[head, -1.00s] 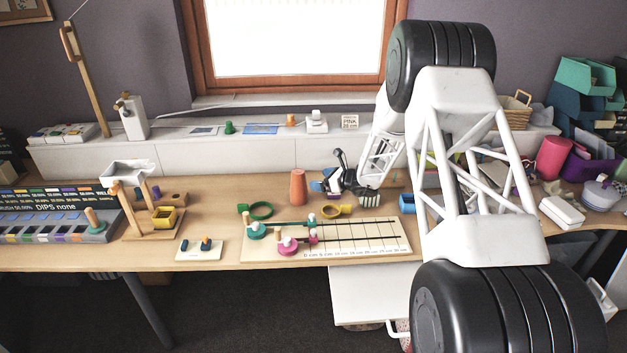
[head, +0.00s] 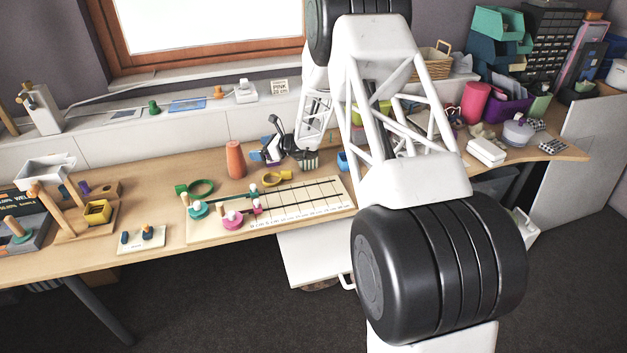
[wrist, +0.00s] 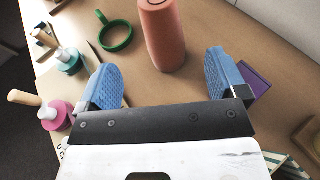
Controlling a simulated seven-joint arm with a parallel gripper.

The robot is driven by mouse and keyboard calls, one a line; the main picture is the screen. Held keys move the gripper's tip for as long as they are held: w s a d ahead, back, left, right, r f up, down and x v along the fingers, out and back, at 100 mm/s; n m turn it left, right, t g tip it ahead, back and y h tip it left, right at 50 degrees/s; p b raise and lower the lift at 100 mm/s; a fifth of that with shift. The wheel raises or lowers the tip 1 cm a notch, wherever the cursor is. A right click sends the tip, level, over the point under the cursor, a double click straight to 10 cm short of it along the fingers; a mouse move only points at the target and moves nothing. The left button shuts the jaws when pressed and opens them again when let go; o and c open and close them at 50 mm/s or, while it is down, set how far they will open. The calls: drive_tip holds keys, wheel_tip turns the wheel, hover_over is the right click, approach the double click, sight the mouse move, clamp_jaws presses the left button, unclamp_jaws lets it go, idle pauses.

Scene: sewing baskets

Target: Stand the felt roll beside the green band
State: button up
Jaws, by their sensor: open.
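An orange-brown cylinder, which looks like the felt roll (head: 235,160), stands upright on the wooden table. In the wrist view the felt roll (wrist: 163,38) stands ahead of my gripper, roughly between the lines of the two fingers, its top cut by the frame edge. The green band (head: 202,196) is a ring with a small tab, lying on the table left of the roll, with a gap between them. The green band (wrist: 131,36) also shows in the wrist view. My gripper (wrist: 162,62) is open, its blue pads apart and nothing between them. In the head view it is right of the roll.
A ruled board (head: 290,208) with green and pink knobbed spools lies in front. A yellow ring (head: 277,178) lies near its back edge. A purple piece (wrist: 254,80) is beside my right finger. A white ledge (head: 195,133) runs behind; a pink cylinder (head: 475,102) stands far right.

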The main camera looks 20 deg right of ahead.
drive_tip(key=s+a+r+n+g+h, duration=0.1)
drive_tip(key=s+r+n+g+h, duration=0.15)
drive_tip(key=s+r+n, duration=0.75)
drive_tip(key=s+a+r+n+g+h, duration=0.1)
drive_tip(key=s+r+n+g, duration=0.25)
drive_tip(key=s+r, duration=1.2)
drive_tip(key=s+d+n+h, duration=0.3)
drive_tip(key=s, duration=0.9)
drive_tip(key=s+d+r+n+h, duration=0.1)
drive_tip(key=s+d+n+h, duration=0.2)
drive_tip(key=s, duration=1)
drive_tip(key=s+d+n+h, duration=0.3)
drive_tip(key=s+d+n, duration=0.1)
drive_tip(key=s, duration=0.9)
drive_tip(key=shift+s+r+n, duration=0.25)
drive_tip(key=shift+n, duration=0.3)
